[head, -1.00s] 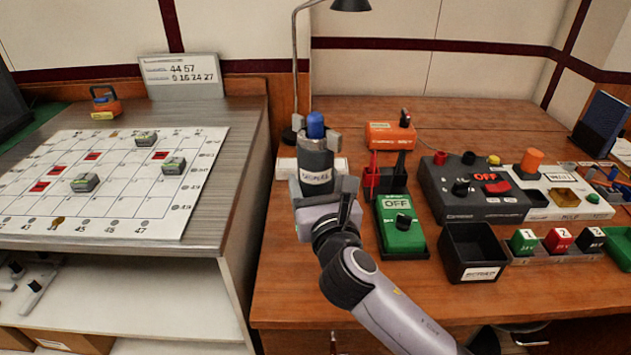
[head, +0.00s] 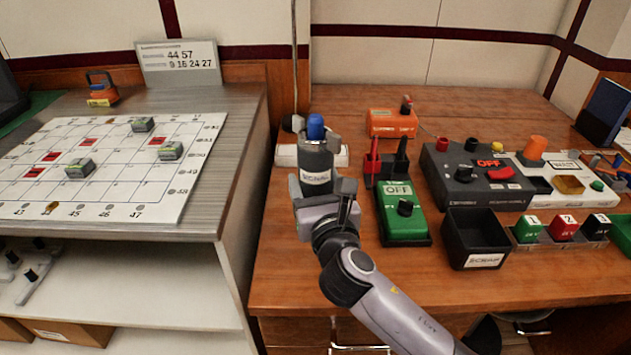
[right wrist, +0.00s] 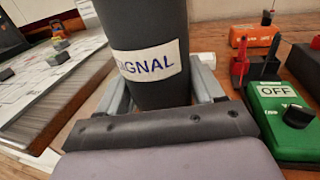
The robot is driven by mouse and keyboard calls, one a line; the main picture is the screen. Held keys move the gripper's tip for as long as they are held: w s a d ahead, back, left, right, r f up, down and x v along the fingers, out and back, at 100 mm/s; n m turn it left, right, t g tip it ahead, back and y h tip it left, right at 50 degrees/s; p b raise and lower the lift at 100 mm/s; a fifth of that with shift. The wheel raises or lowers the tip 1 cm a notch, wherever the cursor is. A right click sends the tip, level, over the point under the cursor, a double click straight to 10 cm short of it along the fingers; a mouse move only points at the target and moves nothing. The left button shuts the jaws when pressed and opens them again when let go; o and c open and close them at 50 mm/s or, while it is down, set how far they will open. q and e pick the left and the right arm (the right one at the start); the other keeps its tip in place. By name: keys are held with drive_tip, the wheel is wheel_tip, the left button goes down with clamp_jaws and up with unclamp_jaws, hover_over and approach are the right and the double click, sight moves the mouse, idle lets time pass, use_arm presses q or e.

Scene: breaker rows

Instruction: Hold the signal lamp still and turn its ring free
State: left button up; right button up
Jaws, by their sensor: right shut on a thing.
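The signal lamp (head: 316,163) stands upright near the left end of the wooden bench, a dark grey cylinder with a white label and a blue top (head: 315,127). My right gripper (head: 318,190) is shut on the lamp's body, one finger on each side; in the right wrist view the dark body (right wrist: 150,30) with its "SIGNAL" label (right wrist: 150,63) sits between the fingers (right wrist: 165,90). I cannot make out the ring clearly; the lamp's top is outside the right wrist view. My left gripper is not in view.
A green "OFF" box (head: 403,218), a black scrap bin (head: 474,240) and a dark grey control box (head: 476,180) stand right of the lamp. A lamp pole (head: 294,70) rises behind it. A board with a grid (head: 110,185) lies on the left counter.

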drive_tip(key=shift+f+b, duration=0.35)
drive_tip(key=shift+f, duration=0.05)
drive_tip(key=shift+f+b, duration=0.3)
drive_tip(key=shift+f, duration=0.2)
drive_tip(key=shift+f+b, duration=0.7)
drive_tip(key=shift+f, duration=0.4)
drive_tip(key=shift+f+b, duration=0.45)
drive_tip(key=shift+f, duration=0.15)
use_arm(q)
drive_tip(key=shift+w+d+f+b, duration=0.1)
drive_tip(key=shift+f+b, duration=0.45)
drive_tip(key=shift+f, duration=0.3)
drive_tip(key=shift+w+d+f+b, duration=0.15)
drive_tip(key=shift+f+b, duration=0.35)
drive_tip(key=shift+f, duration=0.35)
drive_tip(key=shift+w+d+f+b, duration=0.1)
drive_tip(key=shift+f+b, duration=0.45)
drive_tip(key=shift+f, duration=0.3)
use_arm(e)
drive_tip(key=shift+f, duration=2.25)
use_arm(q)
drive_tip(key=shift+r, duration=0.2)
use_arm(e)
drive_tip(key=shift+f, duration=0.1)
drive_tip(key=shift+f, duration=0.1)
